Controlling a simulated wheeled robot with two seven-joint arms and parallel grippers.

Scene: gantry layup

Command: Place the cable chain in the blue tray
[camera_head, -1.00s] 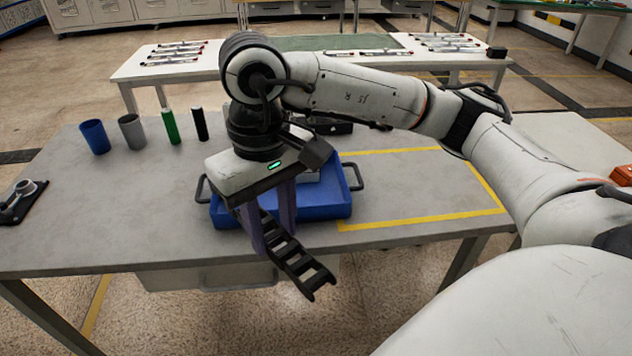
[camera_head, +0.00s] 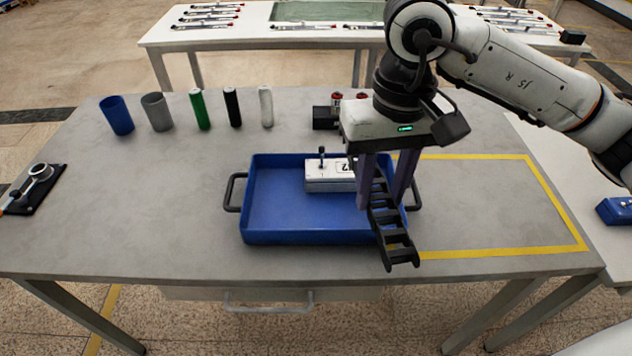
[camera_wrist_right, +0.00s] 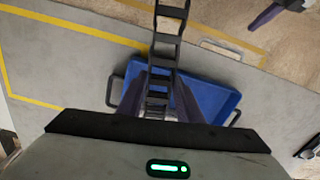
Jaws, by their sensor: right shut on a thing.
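The cable chain (camera_head: 393,232) is a black, ladder-like strip. My right gripper (camera_head: 382,198) is shut on it, with purple fingers on either side, over the right end of the blue tray (camera_head: 275,238). The chain's lower end shows past the tray's front right corner; its height above the table is unclear. In the right wrist view the chain (camera_wrist_right: 166,40) runs up between the fingers, with the blue tray (camera_wrist_right: 215,100) behind it. A purple finger (camera_wrist_right: 265,17), likely of my left gripper, shows at that view's top right; its jaw state is unclear.
A white box with a small knob (camera_head: 325,181) sits in the tray's back right part. Blue (camera_head: 117,116) and grey (camera_head: 157,112) cups and several cylinders stand behind left. A dark device (camera_head: 35,188) lies at far left. The yellow-outlined area (camera_head: 490,205) right looks clear.

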